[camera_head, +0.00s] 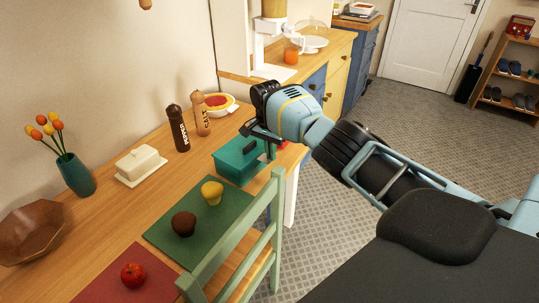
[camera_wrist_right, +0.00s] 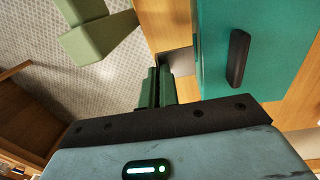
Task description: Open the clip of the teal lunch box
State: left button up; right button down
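The teal lunch box (camera_head: 236,168) stands on the wooden table, near its right edge. Its lid looks down. A black clip (camera_head: 250,146) shows on it, and also on its teal face in the right wrist view (camera_wrist_right: 238,58). My right gripper (camera_head: 269,150) is beside the box at its right. In the right wrist view its two green fingers (camera_wrist_right: 158,82) are together with only a thin dark line between them, and nothing shows in them. They are left of the clip and apart from it. My left gripper is not in view.
A green chair (camera_head: 265,243) stands against the table close to my right arm. A green mat (camera_head: 160,235) holds a yellow and a brown muffin. Pepper mill (camera_head: 178,128), second mill (camera_head: 201,113), pie dish (camera_head: 220,105) and butter dish (camera_head: 140,164) stand behind.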

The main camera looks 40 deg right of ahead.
dwell(0.4)
jog(key=c, duration=1.6)
grip_release()
jog(key=shift+c, duration=0.2)
jog(key=r, duration=0.6)
jog(key=shift+w+a+r, duration=0.15)
jog(key=shift+w+r, duration=0.05)
jog(key=shift+w, duration=0.2)
jog(key=shift+r, duration=0.75)
